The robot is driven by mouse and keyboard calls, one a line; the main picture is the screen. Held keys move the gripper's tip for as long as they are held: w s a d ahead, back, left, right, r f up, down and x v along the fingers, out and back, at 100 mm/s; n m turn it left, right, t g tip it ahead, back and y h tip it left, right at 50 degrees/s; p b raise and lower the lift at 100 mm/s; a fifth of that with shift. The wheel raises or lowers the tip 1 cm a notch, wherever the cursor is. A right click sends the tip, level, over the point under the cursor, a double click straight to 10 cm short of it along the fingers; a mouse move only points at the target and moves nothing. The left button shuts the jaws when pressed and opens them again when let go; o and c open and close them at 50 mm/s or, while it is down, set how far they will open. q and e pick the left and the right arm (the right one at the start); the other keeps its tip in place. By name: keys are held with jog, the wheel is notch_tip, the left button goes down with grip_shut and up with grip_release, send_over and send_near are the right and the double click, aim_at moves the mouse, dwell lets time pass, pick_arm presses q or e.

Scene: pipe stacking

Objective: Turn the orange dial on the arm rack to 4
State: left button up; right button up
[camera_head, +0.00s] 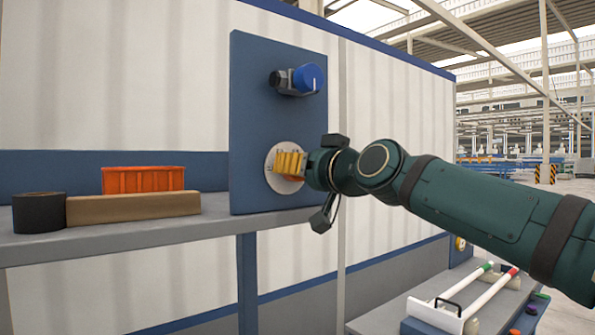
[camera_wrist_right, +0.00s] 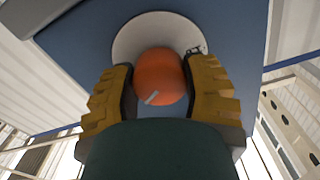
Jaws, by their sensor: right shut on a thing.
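The orange dial (camera_wrist_right: 160,76) sits on a round white plate (camera_wrist_right: 143,35) on the blue panel (camera_head: 255,110). In the head view the dial is mostly hidden by my right gripper (camera_head: 288,163), and the white plate shows around it. In the right wrist view my right gripper (camera_wrist_right: 163,92) has its yellow fingers on both sides of the dial, shut on it. A short pale mark on the dial points toward the lower left of that view. I cannot read any numbers on the plate. My left gripper is not in view.
A blue knob (camera_head: 307,78) on a black valve sits higher on the panel. An orange bin (camera_head: 143,180), a cardboard-brown block (camera_head: 133,207) and a black roll (camera_head: 39,212) are on the grey shelf (camera_head: 130,238) to the left. White pipes (camera_head: 490,288) lie on a lower bench at right.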

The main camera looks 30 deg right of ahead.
jog(key=m, duration=0.5)
jog(key=shift+m+p, duration=0.3)
jog(key=shift+m, duration=0.4)
jog(key=o, duration=1.2)
jog(key=s+d, duration=0.1)
jog(key=s, duration=1.1)
